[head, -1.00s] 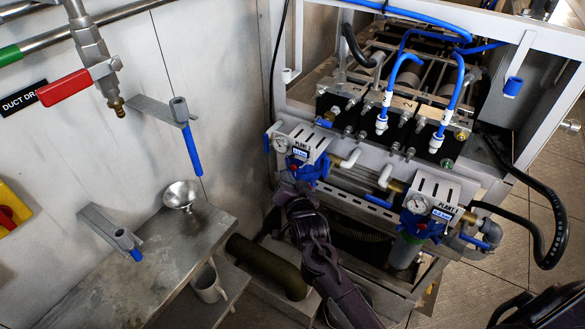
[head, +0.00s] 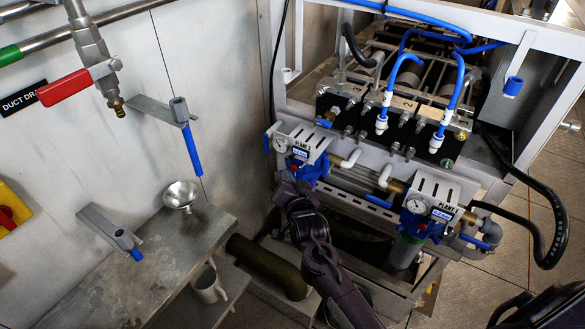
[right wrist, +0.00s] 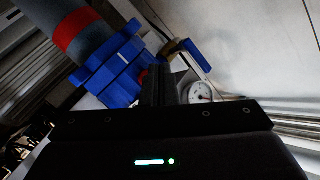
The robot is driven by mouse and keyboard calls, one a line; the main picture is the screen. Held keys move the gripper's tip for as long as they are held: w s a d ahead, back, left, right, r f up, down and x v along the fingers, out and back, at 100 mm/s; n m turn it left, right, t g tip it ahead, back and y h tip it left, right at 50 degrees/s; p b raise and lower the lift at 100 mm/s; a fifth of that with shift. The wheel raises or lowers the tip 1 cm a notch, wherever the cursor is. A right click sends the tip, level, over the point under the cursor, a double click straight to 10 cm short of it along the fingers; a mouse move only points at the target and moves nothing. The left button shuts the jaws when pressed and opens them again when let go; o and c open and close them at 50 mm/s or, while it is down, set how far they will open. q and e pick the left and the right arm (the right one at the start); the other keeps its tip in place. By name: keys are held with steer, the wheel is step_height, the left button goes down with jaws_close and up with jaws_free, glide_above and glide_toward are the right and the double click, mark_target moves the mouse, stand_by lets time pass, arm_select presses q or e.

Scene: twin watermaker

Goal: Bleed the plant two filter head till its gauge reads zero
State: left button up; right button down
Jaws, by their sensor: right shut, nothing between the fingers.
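The left filter head (head: 308,168) is blue, under a white bracket whose label seems to read PLANT 2. Its round gauge (head: 280,145) sits on the left of the bracket; the reading is too small to tell. My right gripper (head: 288,188) is just below and in front of this head, fingers shut and empty. In the right wrist view the shut dark fingers (right wrist: 167,86) lie close to the blue head (right wrist: 112,72). A small red part (right wrist: 143,77) shows beside the fingers; contact cannot be told. The gauge (right wrist: 201,92) is right of them. My left gripper is out of view.
A second filter head (head: 425,225) with its own gauge (head: 416,204) stands to the right, labelled PLANT 1. Blue-handled valves and hoses crowd the frame above.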

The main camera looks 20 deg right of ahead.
steer(key=shift+d, duration=0.15)
steer(key=shift+w+d, duration=0.2)
steer(key=shift+w, duration=0.05)
steer(key=shift+w+d, duration=0.25)
steer(key=shift+d, duration=0.15)
stand_by(2.0)
stand_by(1.0)
steer(key=shift+s+a+p, duration=0.3)
steer(key=shift+s+a, duration=0.25)
steer(key=shift+a, duration=0.15)
steer(key=shift+a, duration=0.1)
steer(key=s+a+p, duration=0.1)
steer(key=a, duration=0.1)
steer(key=s+a, duration=0.1)
steer(key=s, duration=0.1)
steer(key=shift+a+p, duration=0.35)
steer(key=shift+a, duration=0.05)
